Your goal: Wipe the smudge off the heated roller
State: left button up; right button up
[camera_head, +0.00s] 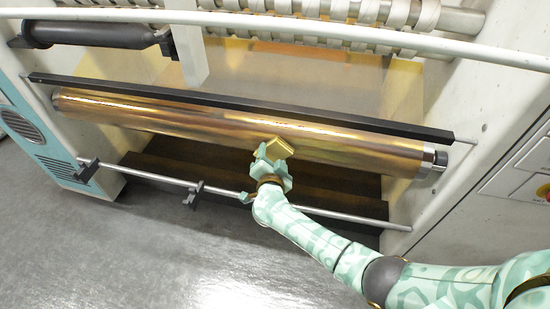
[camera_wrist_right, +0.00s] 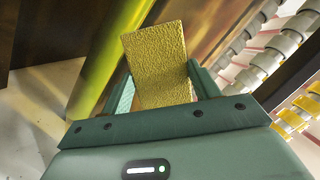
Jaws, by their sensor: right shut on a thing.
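The heated roller (camera_head: 200,116) is a long gold-coloured cylinder lying across the machine in the head view. Part of it also shows in the right wrist view (camera_wrist_right: 112,70). My right gripper (camera_head: 272,159) is shut on a yellow sponge (camera_head: 279,147), in front of the roller a little right of its middle. The sponge (camera_wrist_right: 158,65) sits between the fingers in the right wrist view and overlaps the roller in the head view. I cannot tell whether it touches it. I cannot make out a smudge on the roller. My left gripper is not in view.
A black bar (camera_head: 240,102) runs along the roller's upper side. A thin metal rail (camera_head: 325,214) with black clamps (camera_head: 193,195) crosses in front and below. White machine walls (camera_head: 480,110) stand at both ends. The grey floor (camera_head: 150,255) is clear.

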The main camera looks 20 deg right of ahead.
jog(key=shift+s+a+p, duration=0.3)
jog(key=shift+s, duration=0.15)
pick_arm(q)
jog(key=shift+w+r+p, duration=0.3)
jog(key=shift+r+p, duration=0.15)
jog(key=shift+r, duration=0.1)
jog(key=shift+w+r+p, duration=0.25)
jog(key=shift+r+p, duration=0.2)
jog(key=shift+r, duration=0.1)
pick_arm(e)
jog(key=shift+s+a, duration=0.7)
jog(key=shift+s, duration=0.35)
jog(key=shift+s+a, duration=0.65)
jog(key=shift+s, duration=0.35)
jog(key=shift+s+a, duration=0.1)
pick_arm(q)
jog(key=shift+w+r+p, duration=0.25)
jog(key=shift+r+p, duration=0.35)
pick_arm(e)
jog(key=shift+s+a, duration=0.4)
jog(key=shift+s, duration=0.2)
jog(key=shift+s+a, duration=0.35)
jog(key=shift+s, duration=0.2)
